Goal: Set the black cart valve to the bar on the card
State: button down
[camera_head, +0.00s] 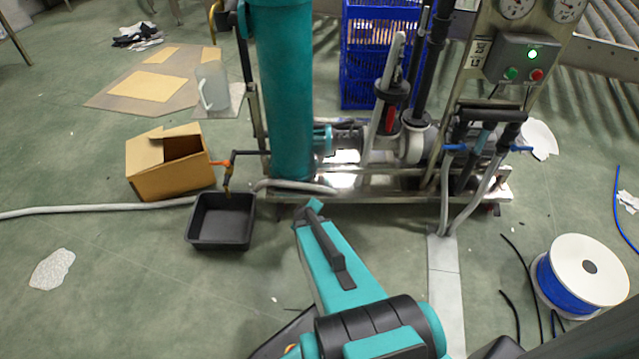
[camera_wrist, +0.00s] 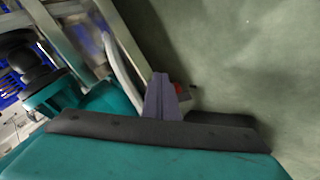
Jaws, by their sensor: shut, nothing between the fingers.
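A cart carries a teal tank (camera_head: 285,90), grey and black pipes, and a pump. A fitting with a red band (camera_head: 390,117) sits on a pipe between the tank and the panel. I cannot tell which part is the black valve. Two round gauges (camera_head: 516,4) stand at the top right, cut by the frame. A small white label (camera_head: 480,50) with dark marks is on the panel; its text is too small to read. My gripper (camera_wrist: 161,95) shows in the wrist view as a grey wedge, shut and empty, near cart pipes and a small red part (camera_wrist: 180,88).
A black tray (camera_head: 221,242) and open cardboard box (camera_head: 165,172) stand left of the cart. A pale hose (camera_head: 100,208) crosses the floor. A control box (camera_head: 518,60) shows a lit green lamp. A blue cable reel (camera_head: 585,270) and loose black cables lie right.

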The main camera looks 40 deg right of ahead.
jog(key=s+a+f+m+g+y, duration=0.1)
jog(key=s+a+f+g+y, duration=0.2)
jog(key=s+a, duration=0.45)
jog(key=s+a+f+m+g, duration=0.1)
jog(key=s+a+f+g, duration=0.3)
jog(key=a, duration=0.6)
jog(key=s+a+g+y, duration=0.2)
jog(key=s+a+g, duration=0.2)
jog(key=s+a, duration=0.8)
jog(key=s, duration=0.3)
jog(key=shift+a+f+m, duration=0.25)
jog(key=shift+f+m, duration=0.05)
jog(key=shift+f, duration=0.05)
